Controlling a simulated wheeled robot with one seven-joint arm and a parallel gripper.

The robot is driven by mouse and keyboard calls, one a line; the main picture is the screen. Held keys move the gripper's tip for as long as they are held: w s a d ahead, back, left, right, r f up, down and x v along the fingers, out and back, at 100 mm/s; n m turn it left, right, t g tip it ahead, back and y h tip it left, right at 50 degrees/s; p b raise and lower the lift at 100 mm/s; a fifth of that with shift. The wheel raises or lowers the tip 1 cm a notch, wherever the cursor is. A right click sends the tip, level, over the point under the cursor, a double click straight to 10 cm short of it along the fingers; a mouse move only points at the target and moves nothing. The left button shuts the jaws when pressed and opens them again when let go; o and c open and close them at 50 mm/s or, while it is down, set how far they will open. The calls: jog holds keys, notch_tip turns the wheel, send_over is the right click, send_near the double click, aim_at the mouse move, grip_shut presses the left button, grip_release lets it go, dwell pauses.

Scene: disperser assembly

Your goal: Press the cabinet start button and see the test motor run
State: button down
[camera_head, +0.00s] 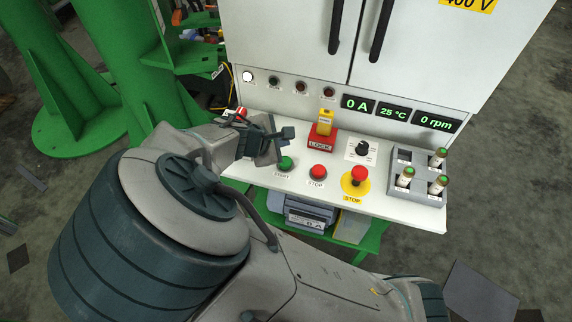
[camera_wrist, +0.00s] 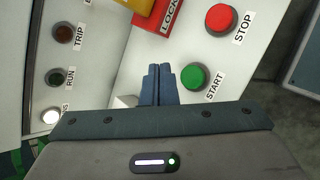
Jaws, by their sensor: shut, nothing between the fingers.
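The green START button (camera_head: 285,163) is on the white control panel (camera_head: 405,207) of the cabinet, and it also shows in the wrist view (camera_wrist: 193,78). My gripper (camera_head: 287,133) is shut and empty, above the panel just behind the START button. In the wrist view its fingertips (camera_wrist: 158,70) lie left of the button, apart from it in the picture. The rpm display (camera_head: 437,122) reads 0 rpm and the current display (camera_head: 357,104) reads 0 A. A grey-blue machine (camera_head: 308,212), partly hidden under the panel, may be the test motor. The RUN lamp (camera_head: 273,80) is dark.
A red STOP button (camera_head: 318,172) and a yellow-collared emergency STOP (camera_head: 356,178) sit right of START. A red LOCK block with a yellow piece (camera_head: 326,122) stands behind. A selector knob (camera_head: 363,148) and fuse holder (camera_head: 428,198) are farther right. The leftmost lamp (camera_head: 247,76) is lit white.

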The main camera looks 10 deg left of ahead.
aim_at(287, 159)
notch_tip(287, 159, down, 4)
jog(key=b, duration=0.2)
jog(key=shift+b, duration=0.3)
jog(key=shift+f+b, duration=0.3)
jog(key=shift+f, duration=0.4)
jog(key=shift+f, duration=0.15)
dwell(1.0)
jog(key=shift+f, duration=0.25)
jog(key=shift+f+b, duration=0.45)
jog(key=shift+f, duration=0.45)
dwell(0.9)
jog(key=shift+r, duration=0.15)
jog(key=shift+r+p, duration=1.15)
jog(key=shift+p, duration=0.15)
